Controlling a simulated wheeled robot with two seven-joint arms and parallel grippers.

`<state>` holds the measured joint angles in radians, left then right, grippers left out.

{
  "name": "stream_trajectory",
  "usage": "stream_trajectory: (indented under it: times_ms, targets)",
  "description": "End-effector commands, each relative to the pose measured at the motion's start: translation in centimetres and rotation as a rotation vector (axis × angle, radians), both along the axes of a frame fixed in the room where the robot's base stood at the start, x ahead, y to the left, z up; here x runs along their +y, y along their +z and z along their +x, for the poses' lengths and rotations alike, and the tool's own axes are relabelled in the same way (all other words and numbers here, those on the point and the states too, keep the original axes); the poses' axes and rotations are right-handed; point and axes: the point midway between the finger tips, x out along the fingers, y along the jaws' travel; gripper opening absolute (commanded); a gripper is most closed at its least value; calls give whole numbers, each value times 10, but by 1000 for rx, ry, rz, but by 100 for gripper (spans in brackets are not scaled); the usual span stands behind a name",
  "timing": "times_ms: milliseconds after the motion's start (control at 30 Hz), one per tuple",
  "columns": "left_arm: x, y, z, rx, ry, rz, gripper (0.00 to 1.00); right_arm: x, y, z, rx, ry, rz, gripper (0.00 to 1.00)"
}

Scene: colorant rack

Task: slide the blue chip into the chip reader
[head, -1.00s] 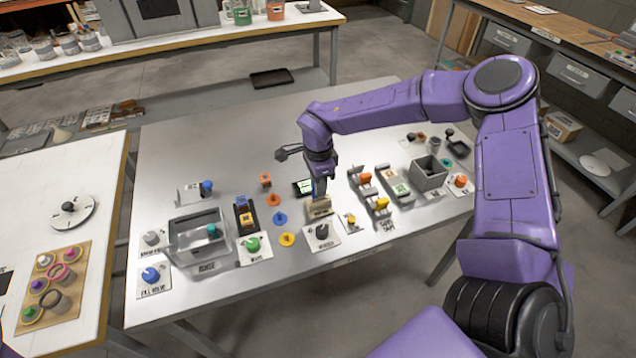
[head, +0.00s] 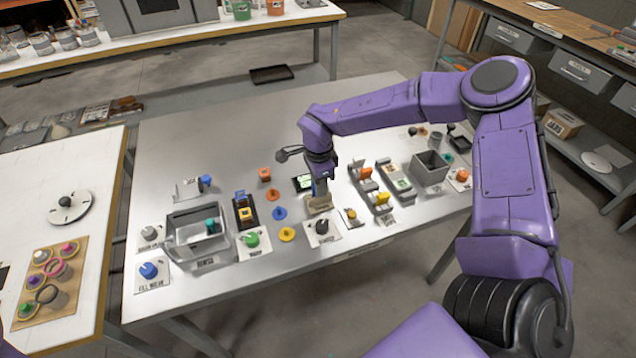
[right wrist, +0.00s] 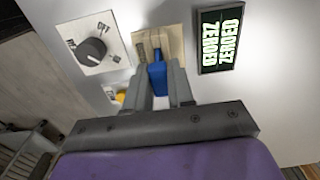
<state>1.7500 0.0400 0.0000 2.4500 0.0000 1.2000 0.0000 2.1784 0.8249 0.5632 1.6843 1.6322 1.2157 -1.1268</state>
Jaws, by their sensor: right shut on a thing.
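My right gripper (head: 319,194) points down at the beige chip reader (head: 318,206) near the table's front edge. In the right wrist view, the right gripper (right wrist: 158,84) is shut on the blue chip (right wrist: 157,78). The chip's far end meets the dark slot area of the reader (right wrist: 174,42); I cannot tell how deep it sits. In the head view the fingers hide the chip. A dark display (right wrist: 220,38) beside the reader reads "ZEROED". My left gripper is not in view.
A dial panel (head: 322,229) stands in front of the reader. Orange, blue (head: 280,213) and yellow knobbed discs lie to its left, beside a black rack (head: 243,217). Chip-like pieces on grey holders (head: 378,205) stand close on the right. The table's back is clear.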

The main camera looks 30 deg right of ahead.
Motion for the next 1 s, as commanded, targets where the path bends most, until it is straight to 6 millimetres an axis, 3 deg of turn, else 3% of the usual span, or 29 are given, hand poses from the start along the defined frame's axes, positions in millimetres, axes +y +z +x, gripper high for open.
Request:
stream_trajectory:
  times_ms: [433,467,500,533,833,1000]
  targets:
    - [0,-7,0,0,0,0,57,0,-12,0,1,0,0,0]
    - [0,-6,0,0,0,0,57,0,-11,0,0,0,0,32]
    - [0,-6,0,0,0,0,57,0,-11,0,0,0,0,45]
    - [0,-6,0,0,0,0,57,0,-11,0,0,0,0,52]
    - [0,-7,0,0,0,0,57,0,-9,0,-1,0,0,52]
    - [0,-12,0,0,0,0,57,0,18,1,-6,-1,2,52]
